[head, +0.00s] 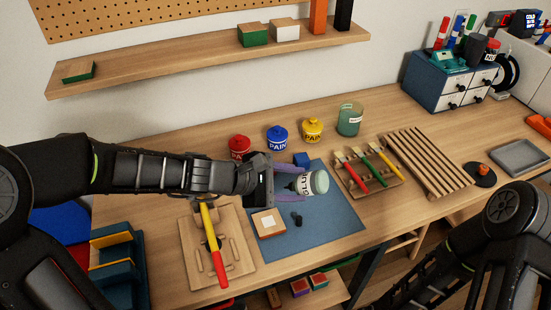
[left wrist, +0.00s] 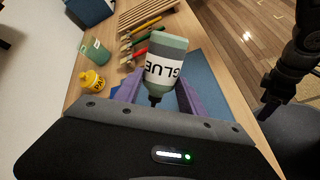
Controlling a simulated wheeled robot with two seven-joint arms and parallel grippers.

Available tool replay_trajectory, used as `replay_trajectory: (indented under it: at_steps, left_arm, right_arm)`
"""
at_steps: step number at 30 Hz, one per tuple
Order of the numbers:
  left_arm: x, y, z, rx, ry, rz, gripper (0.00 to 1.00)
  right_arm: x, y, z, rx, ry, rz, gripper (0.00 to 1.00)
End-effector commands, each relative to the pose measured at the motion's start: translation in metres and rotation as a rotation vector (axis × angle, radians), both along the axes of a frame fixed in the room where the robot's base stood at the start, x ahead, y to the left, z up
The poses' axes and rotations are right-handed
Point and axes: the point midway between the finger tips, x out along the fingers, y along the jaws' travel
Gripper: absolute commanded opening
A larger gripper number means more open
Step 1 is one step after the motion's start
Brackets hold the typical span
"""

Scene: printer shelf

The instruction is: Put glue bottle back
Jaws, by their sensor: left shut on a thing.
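The glue bottle (head: 311,183) has a green body and a white label reading GLUE. My left gripper (head: 291,186) is shut on it, with purple fingers on either side. The bottle is tipped well over in the head view, its dark nozzle toward my gripper and its base to the right. It appears over the blue mat (head: 340,222); its exact height is hard to tell. In the left wrist view, the bottle (left wrist: 166,62) shows between the fingers (left wrist: 157,92), nozzle toward the palm. My right arm shows at the lower right, but its gripper is out of view.
A wooden block with a white top (head: 268,223) and small dark pieces lie on the mat. Red, blue and yellow paint pots (head: 277,138) and a green jar (head: 350,119) stand behind. A brush holder (head: 368,181) and slatted rack (head: 425,162) are to the right.

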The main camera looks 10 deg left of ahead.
Motion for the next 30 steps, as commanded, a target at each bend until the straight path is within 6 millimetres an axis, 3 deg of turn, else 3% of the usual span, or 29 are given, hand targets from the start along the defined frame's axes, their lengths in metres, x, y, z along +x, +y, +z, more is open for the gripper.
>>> replay_trajectory:
  at_steps: [5, 17, 30]
  left_arm:
    - [-0.009, -0.013, -0.006, -0.001, -0.001, -0.060, 0.22]
    - [-0.009, -0.014, -0.007, -0.001, -0.001, -0.070, 0.22]
    - [0.015, -0.035, -0.038, -0.002, 0.001, -0.300, 0.22]
  right_arm:
    - [0.000, 0.000, 0.000, 0.000, 0.000, 0.000, 0.69]
    - [0.000, 0.000, 0.000, 0.000, 0.000, 0.000, 0.69]
    - [0.000, 0.000, 0.000, 0.000, 0.000, 0.000, 0.69]
